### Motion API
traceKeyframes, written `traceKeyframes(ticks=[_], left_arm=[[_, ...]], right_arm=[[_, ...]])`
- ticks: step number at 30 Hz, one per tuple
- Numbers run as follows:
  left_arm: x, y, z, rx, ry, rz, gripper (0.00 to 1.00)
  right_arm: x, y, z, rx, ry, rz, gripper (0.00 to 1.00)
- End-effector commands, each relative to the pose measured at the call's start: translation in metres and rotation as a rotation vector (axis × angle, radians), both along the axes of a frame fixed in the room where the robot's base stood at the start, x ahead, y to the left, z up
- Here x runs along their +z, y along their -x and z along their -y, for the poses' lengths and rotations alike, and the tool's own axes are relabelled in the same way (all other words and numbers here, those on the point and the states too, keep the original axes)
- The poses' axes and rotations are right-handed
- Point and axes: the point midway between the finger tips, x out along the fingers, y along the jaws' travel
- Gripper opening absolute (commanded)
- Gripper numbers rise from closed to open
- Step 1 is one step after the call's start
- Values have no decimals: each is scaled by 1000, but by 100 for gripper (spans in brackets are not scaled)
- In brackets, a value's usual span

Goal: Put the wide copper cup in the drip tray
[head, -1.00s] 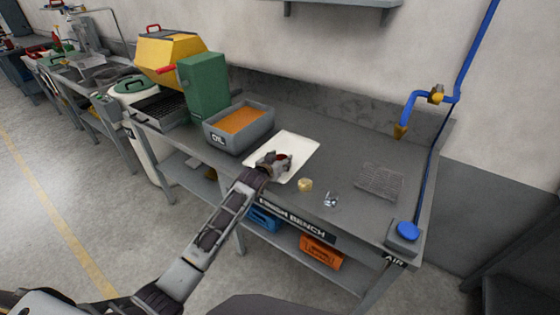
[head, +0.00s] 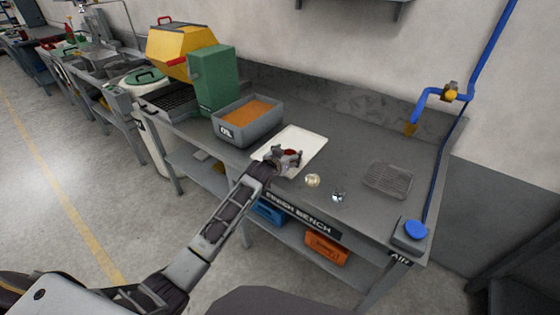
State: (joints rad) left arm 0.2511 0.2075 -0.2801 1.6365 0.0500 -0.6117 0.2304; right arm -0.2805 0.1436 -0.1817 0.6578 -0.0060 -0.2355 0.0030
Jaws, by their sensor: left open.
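My left gripper (head: 289,157) is open above the near part of a white mat or shallow tray (head: 312,144). A small dark reddish thing (head: 291,152) shows between its fingers. It may be the wide copper cup, but it is mostly hidden and I cannot tell if the fingers touch it. A grey gridded tray (head: 388,181), which looks like the drip tray, lies empty on the bench at the right. My right gripper is not in view.
A small brass-coloured piece (head: 313,181) and a shiny silver piece (head: 338,196) stand near the bench's front edge. A grey oil bin (head: 247,135), a green box (head: 213,80) and a yellow drum (head: 180,47) are to the left. A blue button (head: 415,229) is at the right corner.

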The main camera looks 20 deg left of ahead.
Motion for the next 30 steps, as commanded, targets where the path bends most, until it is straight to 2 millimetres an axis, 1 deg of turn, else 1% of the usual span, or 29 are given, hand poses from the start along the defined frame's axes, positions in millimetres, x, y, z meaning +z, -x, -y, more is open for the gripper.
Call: traceKeyframes(ticks=[4, 9, 21, 30], left_arm=[[2, 7, -1, 0, 0, -1, 73], [6, 20, -3, 0, -1, -3, 73], [19, 54, -9, 1, -1, -2, 73], [29, 80, -13, 0, 0, -2, 73]], right_arm=[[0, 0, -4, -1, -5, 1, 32], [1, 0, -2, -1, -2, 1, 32], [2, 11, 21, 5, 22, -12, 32], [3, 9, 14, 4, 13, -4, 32]])
